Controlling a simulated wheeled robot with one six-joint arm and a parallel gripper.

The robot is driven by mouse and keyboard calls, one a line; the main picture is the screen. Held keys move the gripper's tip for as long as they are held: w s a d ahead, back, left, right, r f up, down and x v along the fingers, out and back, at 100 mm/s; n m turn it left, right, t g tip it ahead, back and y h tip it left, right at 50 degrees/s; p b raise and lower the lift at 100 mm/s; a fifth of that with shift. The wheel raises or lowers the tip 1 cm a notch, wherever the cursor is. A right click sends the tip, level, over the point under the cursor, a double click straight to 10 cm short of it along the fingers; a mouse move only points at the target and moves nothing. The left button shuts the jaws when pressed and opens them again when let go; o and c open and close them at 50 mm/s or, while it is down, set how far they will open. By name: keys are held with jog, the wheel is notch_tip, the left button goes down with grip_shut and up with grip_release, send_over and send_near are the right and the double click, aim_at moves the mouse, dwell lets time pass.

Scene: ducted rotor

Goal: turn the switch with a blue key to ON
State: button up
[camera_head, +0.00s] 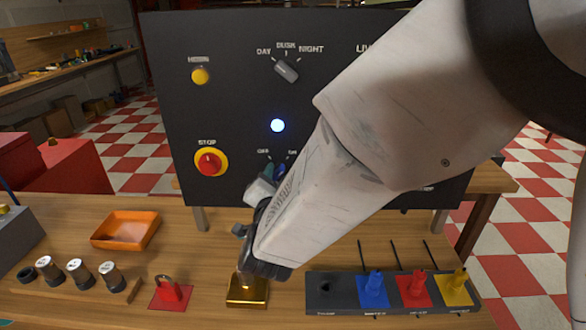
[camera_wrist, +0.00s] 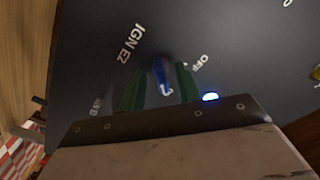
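The switch with the blue key sits low on the black panel, under the labels OFF and ON. In the head view a bit of the blue key (camera_head: 281,169) shows beside my fingers; my arm hides much of the switch. In the wrist view the blue key (camera_wrist: 160,75) stands between the two green fingers of my gripper (camera_wrist: 159,88), with a dark gap on each side. My gripper (camera_head: 268,177) is open around the key and does not visibly touch it. The OFF label (camera_wrist: 200,63) lies above the right finger. I cannot tell exactly which mark the key points to.
The black panel (camera_head: 230,100) also carries a red STOP button (camera_head: 208,162), a yellow button (camera_head: 200,76), a grey selector (camera_head: 286,70) and a lit blue-white lamp (camera_head: 278,125). On the bench are an orange tray (camera_head: 125,230), a red padlock (camera_head: 170,289) and a rack of coloured pieces (camera_head: 340,292).

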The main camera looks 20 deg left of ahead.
jog(key=v, duration=0.7)
jog(key=shift+s+d, duration=0.15)
jog(key=shift+s, duration=0.25)
